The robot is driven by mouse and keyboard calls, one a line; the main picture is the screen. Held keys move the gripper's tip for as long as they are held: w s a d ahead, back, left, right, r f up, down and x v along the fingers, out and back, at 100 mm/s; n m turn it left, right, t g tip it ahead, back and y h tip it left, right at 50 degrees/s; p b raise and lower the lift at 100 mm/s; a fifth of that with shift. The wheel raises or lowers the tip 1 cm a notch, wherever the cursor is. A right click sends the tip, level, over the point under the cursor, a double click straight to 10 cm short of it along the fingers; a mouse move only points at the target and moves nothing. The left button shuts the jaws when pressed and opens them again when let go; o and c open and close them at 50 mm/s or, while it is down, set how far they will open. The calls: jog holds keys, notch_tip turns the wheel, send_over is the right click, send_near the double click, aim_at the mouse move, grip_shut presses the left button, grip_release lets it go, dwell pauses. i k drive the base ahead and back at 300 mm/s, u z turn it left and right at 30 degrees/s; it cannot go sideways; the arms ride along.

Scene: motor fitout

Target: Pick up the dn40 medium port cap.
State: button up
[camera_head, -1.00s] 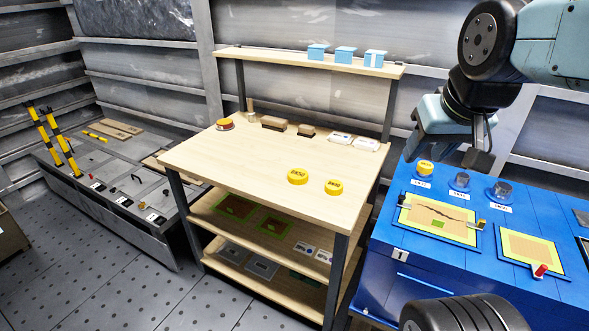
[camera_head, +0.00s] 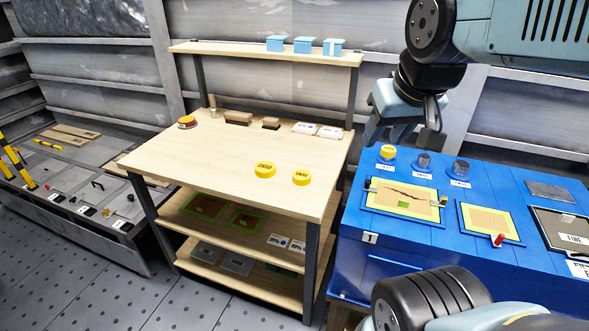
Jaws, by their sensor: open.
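Two round yellow caps stand on the wooden workbench top near its right front: a left cap (camera_head: 265,170) and a slightly smaller-looking right cap (camera_head: 301,178). Both have dark lettering too small to read surely, so I cannot tell which is the dn40 medium port cap. Another yellow cap (camera_head: 388,153) sits at the back left of the blue bench, in a row with two dark round ports (camera_head: 424,162). My gripper (camera_head: 402,140) is open and empty, pointing down.
The wooden workbench (camera_head: 225,150) also bears an orange-topped round object (camera_head: 187,122), brushes (camera_head: 238,118) and white boxes (camera_head: 318,130) along the back. Blue boxes (camera_head: 304,45) stand on its upper shelf. A narrow gap separates it from the blue bench (camera_head: 400,245).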

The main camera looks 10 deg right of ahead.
aim_at(301, 178)
jog(key=u, duration=1.05)
jog(key=i, duration=0.1)
jog(key=z, duration=3)
jog(key=k, duration=1)
jog(key=u, duration=0.9)
jog(key=i, duration=1)
jog(key=u, duration=0.05)
